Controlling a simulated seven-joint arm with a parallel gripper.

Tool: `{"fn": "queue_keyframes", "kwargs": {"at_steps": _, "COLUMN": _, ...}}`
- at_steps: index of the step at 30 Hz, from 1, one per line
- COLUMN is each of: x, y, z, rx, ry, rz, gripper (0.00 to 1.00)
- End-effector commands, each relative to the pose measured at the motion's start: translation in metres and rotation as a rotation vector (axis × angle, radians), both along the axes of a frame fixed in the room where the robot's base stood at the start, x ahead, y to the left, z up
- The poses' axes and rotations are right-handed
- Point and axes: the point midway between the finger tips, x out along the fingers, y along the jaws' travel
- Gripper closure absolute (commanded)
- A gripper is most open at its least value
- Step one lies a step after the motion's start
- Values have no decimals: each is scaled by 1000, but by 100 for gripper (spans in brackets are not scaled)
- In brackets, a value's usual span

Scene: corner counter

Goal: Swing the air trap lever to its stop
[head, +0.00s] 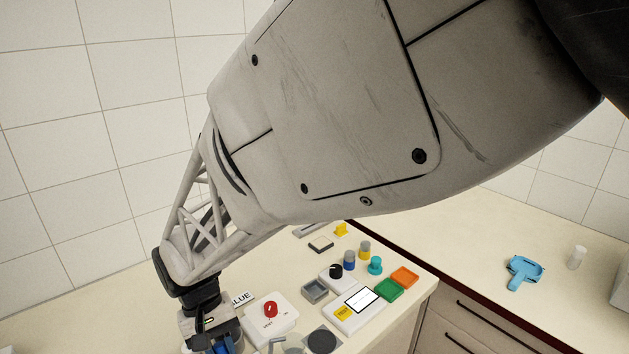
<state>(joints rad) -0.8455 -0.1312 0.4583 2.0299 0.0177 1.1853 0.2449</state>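My gripper (210,330) is at the bottom left of the head view, low over the counter, and the bottom edge cuts it off. Its fingertips do not show clearly. Something blue (228,348) shows at its lower end, and I cannot tell whether it is held. To its right is a white box (284,325) with a red knob or lever (270,309) on top and small lettering I cannot read surely. I cannot tell whether this is the air trap lever. A grey metal piece (277,345) is partly visible below the box.
A label ending in "LUE" (242,298) stands behind the box. Right of it are a grey tray (314,291), a black knob (336,271), a white panel (361,299), green (389,289) and orange (404,277) blocks, and a dark disc (322,341). A blue object (523,272) lies on the right counter.

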Motion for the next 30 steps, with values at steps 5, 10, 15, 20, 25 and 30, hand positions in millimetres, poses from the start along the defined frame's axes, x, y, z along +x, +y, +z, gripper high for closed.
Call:
{"fn": "queue_keyframes", "kwargs": {"at_steps": 5, "x": 0, "y": 0, "z": 0, "rx": 1, "ry": -1, "rz": 0, "gripper": 100}}
{"fn": "queue_keyframes", "kwargs": {"at_steps": 10, "x": -1, "y": -1, "z": 1, "rx": 7, "ry": -7, "rz": 0, "gripper": 100}}
{"fn": "queue_keyframes", "kwargs": {"at_steps": 15, "x": -2, "y": -2, "z": 2, "rx": 31, "ry": -31, "rz": 0, "gripper": 100}}
{"fn": "queue_keyframes", "kwargs": {"at_steps": 20, "x": -4, "y": -4, "z": 4, "rx": 72, "ry": -71, "rz": 0, "gripper": 100}}
{"fn": "queue_keyframes", "kwargs": {"at_steps": 25, "x": -8, "y": -8, "z": 6, "rx": 134, "ry": -134, "rz": 0, "gripper": 100}}
{"fn": "queue_keyframes", "kwargs": {"at_steps": 30, "x": -12, "y": -12, "z": 7, "rx": 209, "ry": -209, "rz": 1, "gripper": 100}}
